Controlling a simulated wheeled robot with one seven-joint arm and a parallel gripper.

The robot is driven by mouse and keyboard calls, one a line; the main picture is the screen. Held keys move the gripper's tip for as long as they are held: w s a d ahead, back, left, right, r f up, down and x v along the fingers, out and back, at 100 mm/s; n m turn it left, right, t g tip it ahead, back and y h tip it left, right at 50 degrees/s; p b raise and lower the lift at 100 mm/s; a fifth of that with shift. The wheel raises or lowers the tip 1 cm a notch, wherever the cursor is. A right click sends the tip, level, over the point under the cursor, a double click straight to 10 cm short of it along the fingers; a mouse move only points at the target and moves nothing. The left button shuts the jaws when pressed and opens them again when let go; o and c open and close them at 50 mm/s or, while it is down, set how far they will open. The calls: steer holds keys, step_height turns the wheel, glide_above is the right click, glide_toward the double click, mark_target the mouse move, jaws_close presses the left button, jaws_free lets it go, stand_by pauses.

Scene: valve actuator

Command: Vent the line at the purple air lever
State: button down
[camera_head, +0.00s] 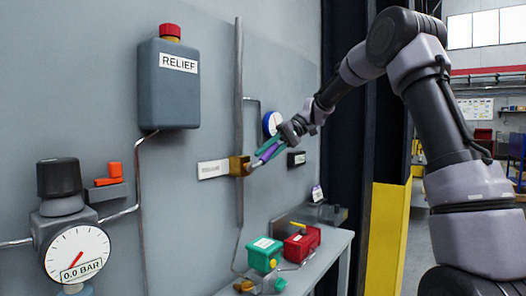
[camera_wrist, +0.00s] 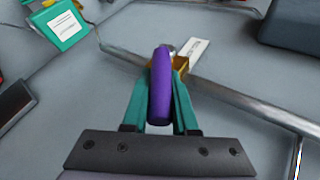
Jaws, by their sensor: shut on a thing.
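The purple air lever (camera_wrist: 161,88) is a rounded purple handle on a brass valve body (camera_head: 239,166), which sits on a vertical grey pipe (camera_head: 239,90). In the head view the lever (camera_head: 267,151) slants up and right from the valve. My gripper (camera_wrist: 160,95) has its two teal fingers on either side of the lever and is shut on it. In the head view my gripper (camera_head: 266,149) reaches the valve from the right. The valve's far side is partly hidden by the lever in the wrist view.
A pressure gauge (camera_head: 77,254) at lower left reads 0.0 BAR. A grey RELIEF tank (camera_head: 170,85) with a red cap hangs upper left. A green box (camera_head: 264,254) and a red box (camera_head: 301,243) stand on the bench below. A blue-rimmed gauge (camera_head: 271,123) is behind my gripper.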

steer(key=shift+w+d+f+m+g+y, duration=0.1)
steer(key=shift+f+m+g+y, duration=0.2)
steer(key=shift+f+g+y, duration=0.45)
steer(key=shift+w+d+f+m+g+y, duration=0.15)
steer(key=shift+f+m+g+y, duration=0.15)
steer(key=shift+f+g+y, duration=0.45)
steer(key=shift+w+d+f+m+g+y, duration=0.1)
steer(key=shift+f+m+g+y, duration=0.3)
steer(key=shift+y, duration=0.6)
steer(key=c, duration=0.7)
jaws_free()
steer(key=v, duration=1)
steer(key=shift+w+d, duration=0.25)
